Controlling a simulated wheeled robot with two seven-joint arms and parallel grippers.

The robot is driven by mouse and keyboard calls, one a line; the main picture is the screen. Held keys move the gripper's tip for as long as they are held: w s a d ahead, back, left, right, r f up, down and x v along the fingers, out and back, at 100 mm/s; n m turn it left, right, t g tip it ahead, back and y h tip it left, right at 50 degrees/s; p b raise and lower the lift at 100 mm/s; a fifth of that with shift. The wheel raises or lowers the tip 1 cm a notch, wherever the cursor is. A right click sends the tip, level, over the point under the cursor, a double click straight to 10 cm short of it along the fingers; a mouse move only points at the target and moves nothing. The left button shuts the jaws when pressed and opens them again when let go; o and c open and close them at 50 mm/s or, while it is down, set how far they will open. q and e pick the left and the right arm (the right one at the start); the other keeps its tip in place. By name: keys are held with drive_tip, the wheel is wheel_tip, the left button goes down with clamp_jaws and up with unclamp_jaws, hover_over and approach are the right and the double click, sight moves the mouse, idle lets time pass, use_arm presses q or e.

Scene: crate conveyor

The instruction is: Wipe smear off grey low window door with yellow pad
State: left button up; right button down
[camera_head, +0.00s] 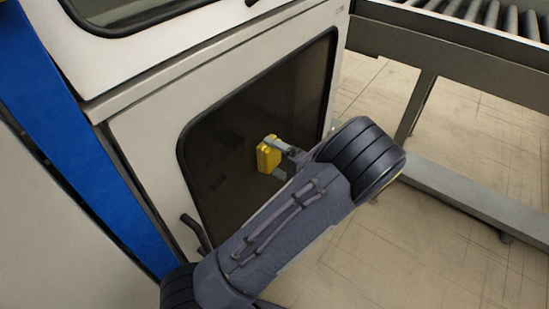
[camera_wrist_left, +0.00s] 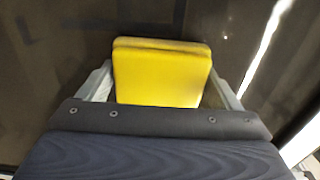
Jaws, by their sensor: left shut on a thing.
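The grey low door (camera_head: 150,135) has a dark window (camera_head: 235,125) with a black rounded frame. My left gripper (camera_head: 276,156) is shut on the yellow pad (camera_head: 266,157) in front of the middle of the window. In the left wrist view the pad (camera_wrist_left: 161,75) sits between the two fingers of my left gripper (camera_wrist_left: 160,88). I cannot tell whether the pad touches the glass. A faint darker patch (camera_head: 217,183) shows on the glass left of the pad; I cannot tell whether it is the smear. My right gripper is not in view.
A black handle (camera_head: 195,232) stands out near the door's lower left. A blue post (camera_head: 75,125) rises at the left. A roller conveyor (camera_head: 480,15) on a grey frame (camera_head: 450,55) stands at the upper right. Tiled floor (camera_head: 430,240) is open at the lower right.

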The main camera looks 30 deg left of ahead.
sight(281, 135)
use_arm(q)
drive_tip(key=shift+w+d+r+b, duration=0.1)
drive_tip(key=shift+w+b, duration=0.4)
drive_tip(key=shift+w, duration=1.4)
drive_tip(key=shift+w+d+r+b, duration=0.1)
drive_tip(key=shift+w+b, duration=0.35)
drive_tip(key=shift+w, duration=1.4)
drive_tip(key=shift+w+d+f+b, duration=0.15)
drive_tip(key=shift+w+b, duration=0.4)
drive_tip(key=shift+w, duration=1.15)
drive_tip(key=shift+d, duration=0.1)
drive_tip(key=shift+s, duration=1.35)
drive_tip(key=shift+s+a+p, duration=0.15)
drive_tip(key=shift+s, duration=1.25)
drive_tip(key=shift+s+a+p, duration=0.1)
drive_tip(key=shift+s+a, duration=0.1)
drive_tip(key=shift+s, duration=1.15)
drive_tip(key=shift+s+a+p, duration=0.15)
drive_tip(key=shift+s, duration=1.25)
drive_tip(key=shift+s+d, duration=0.2)
drive_tip(key=shift+d, duration=2.8)
